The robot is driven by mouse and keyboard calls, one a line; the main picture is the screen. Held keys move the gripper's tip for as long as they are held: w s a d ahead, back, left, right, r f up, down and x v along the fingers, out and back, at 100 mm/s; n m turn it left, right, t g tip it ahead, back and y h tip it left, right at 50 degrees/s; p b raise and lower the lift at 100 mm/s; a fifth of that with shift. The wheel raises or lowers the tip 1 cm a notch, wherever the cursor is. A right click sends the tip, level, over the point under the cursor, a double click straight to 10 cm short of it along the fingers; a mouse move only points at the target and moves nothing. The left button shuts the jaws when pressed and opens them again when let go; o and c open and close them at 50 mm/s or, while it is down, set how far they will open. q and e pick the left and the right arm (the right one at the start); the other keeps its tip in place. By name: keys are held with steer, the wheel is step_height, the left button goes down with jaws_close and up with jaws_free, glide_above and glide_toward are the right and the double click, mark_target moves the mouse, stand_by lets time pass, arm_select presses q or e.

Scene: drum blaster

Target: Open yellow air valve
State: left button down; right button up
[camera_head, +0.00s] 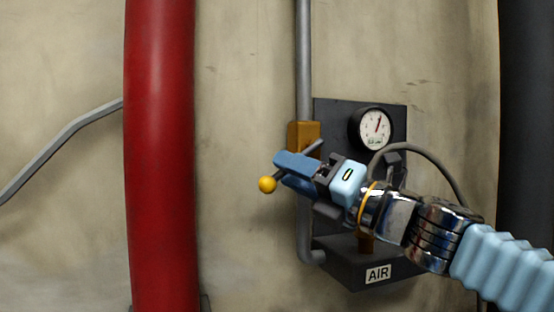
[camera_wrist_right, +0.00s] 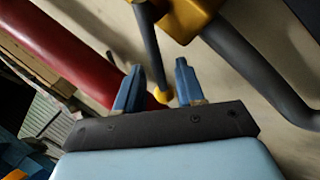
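The air valve has an orange-yellow body (camera_head: 303,137) on a grey vertical pipe, and it also shows at the top of the right wrist view (camera_wrist_right: 187,18). Its grey lever (camera_wrist_right: 147,42) ends in a yellow ball knob (camera_head: 267,184). The knob also shows in the right wrist view (camera_wrist_right: 162,96). My right gripper (camera_head: 284,171) is at the lever, and its blue fingers hide part of the rod in the head view. In the wrist view the fingers (camera_wrist_right: 160,68) stand apart on either side of the lever, with visible gaps. My left gripper is not in view.
A dark panel (camera_head: 335,112) with a round gauge (camera_head: 372,128) and an AIR label (camera_head: 378,273) is behind my right arm. A thick red pipe (camera_head: 160,150) stands to the left. A dark column (camera_head: 527,120) is at the right. Bare wall lies between red pipe and valve.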

steer(key=shift+x, duration=1.8)
steer(key=shift+c, duration=0.2)
jaws_close()
